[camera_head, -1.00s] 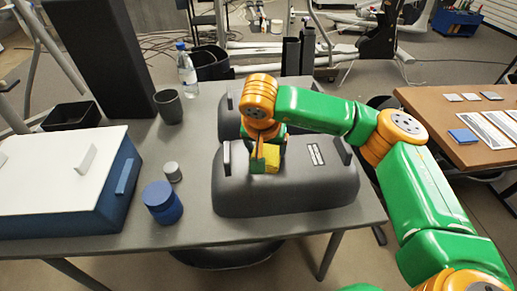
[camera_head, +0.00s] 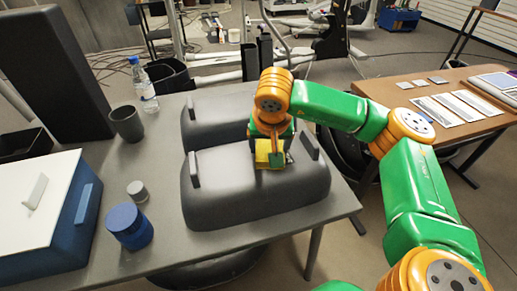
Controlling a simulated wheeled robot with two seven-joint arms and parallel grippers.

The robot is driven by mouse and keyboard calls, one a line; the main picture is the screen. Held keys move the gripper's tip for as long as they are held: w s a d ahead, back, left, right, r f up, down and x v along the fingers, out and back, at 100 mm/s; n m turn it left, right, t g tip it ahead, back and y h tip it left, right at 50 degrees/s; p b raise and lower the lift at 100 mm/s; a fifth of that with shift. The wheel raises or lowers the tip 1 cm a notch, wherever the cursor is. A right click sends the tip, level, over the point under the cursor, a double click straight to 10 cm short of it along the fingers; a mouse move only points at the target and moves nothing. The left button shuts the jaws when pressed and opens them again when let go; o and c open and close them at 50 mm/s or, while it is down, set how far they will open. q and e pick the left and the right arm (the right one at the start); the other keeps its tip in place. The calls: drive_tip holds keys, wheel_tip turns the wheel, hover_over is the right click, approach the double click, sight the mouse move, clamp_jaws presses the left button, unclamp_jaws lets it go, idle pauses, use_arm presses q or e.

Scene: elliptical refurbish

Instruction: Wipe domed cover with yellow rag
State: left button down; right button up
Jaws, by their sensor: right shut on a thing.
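The domed cover (camera_head: 232,200) is a dark grey rounded shell with an upright tab at each end. It sits near the front of the grey table. My right gripper (camera_head: 268,150) points down over the upper right part of the cover and is shut on the yellow rag (camera_head: 269,157). The rag is at the cover's top surface and looks to be touching it. The fingers partly hide the rag, and the arm hides part of the cover's back edge. My left gripper is not in view.
A second dark cover (camera_head: 212,115) stands right behind. To the left are a blue jar (camera_head: 130,229), a small grey cylinder (camera_head: 137,191), a dark cup (camera_head: 127,124), a water bottle (camera_head: 144,86) and a blue box with a white lid (camera_head: 30,207). A brown table (camera_head: 466,128) stands at right.

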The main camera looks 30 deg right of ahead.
drive_tip(key=shift+s+d, duration=0.25)
drive_tip(key=shift+d, duration=0.35)
wheel_tip(320, 180, up, 6)
drive_tip(key=p, duration=0.5)
drive_tip(key=shift+w, duration=0.1)
wheel_tip(320, 180, up, 3)
drive_tip(key=p, duration=0.3)
drive_tip(key=shift+r, duration=0.15)
drive_tip(key=shift+f, duration=0.2)
